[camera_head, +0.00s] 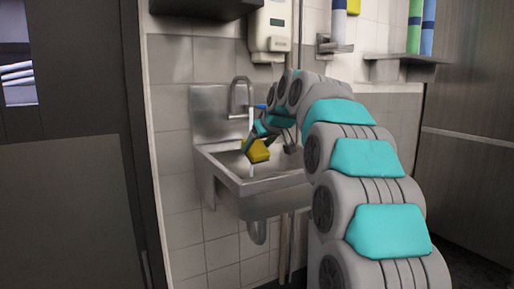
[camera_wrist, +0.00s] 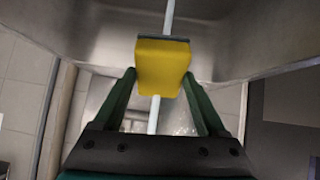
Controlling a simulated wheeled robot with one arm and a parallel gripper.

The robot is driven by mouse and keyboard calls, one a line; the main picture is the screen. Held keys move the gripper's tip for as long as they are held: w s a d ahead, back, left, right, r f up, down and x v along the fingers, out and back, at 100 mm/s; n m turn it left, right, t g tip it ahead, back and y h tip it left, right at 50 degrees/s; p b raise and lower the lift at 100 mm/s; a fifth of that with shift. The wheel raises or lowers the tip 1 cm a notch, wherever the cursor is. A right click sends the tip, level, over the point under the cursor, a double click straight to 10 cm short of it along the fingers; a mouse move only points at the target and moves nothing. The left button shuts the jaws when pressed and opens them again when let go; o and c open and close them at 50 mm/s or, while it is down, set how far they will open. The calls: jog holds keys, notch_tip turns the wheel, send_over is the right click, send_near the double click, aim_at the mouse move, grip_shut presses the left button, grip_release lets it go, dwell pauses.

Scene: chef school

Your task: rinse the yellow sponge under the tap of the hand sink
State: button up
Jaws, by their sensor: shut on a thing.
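The yellow sponge (camera_head: 257,151) is over the basin of the steel hand sink (camera_head: 262,185), below the curved tap (camera_head: 241,93). In the wrist view the sponge (camera_wrist: 162,66) has a dark layer along one edge and sits between the fingertips of my gripper (camera_wrist: 160,85). My gripper (camera_head: 256,141) is shut on it. A pale stream of water (camera_head: 251,122) runs down from the tap. In the wrist view the stream (camera_wrist: 168,17) shows on both sides of the sponge, in line with it. The sponge hides part of the stream.
A soap dispenser (camera_head: 270,30) hangs on the tiled wall above the sink. A steel shelf (camera_head: 404,67) with blue and green rolled items is at the upper right. A dark door (camera_head: 75,150) stands at the left.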

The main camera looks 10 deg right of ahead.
aim_at(259, 152)
jog(key=shift+s, duration=0.1)
jog(key=shift+s+d+f+b, duration=0.1)
jog(key=shift+s+b, duration=0.35)
jog(key=shift+s, duration=0.3)
jog(key=shift+s+d+b, duration=0.15)
jog(key=shift+s+b, duration=0.25)
jog(key=shift+s, duration=0.55)
jog(key=shift+s+d+b, duration=0.15)
jog(key=shift+s+b, duration=0.2)
jog(key=shift+s, duration=0.75)
jog(key=shift+s+d+b, duration=0.15)
jog(key=shift+s+b, duration=0.2)
jog(key=shift+s, duration=0.7)
jog(key=a+v, duration=0.1)
jog(key=v, duration=0.5)
jog(key=shift+s+d+r+p, duration=0.2)
jog(key=shift+d+p, duration=0.15)
jog(key=shift+p, duration=0.1)
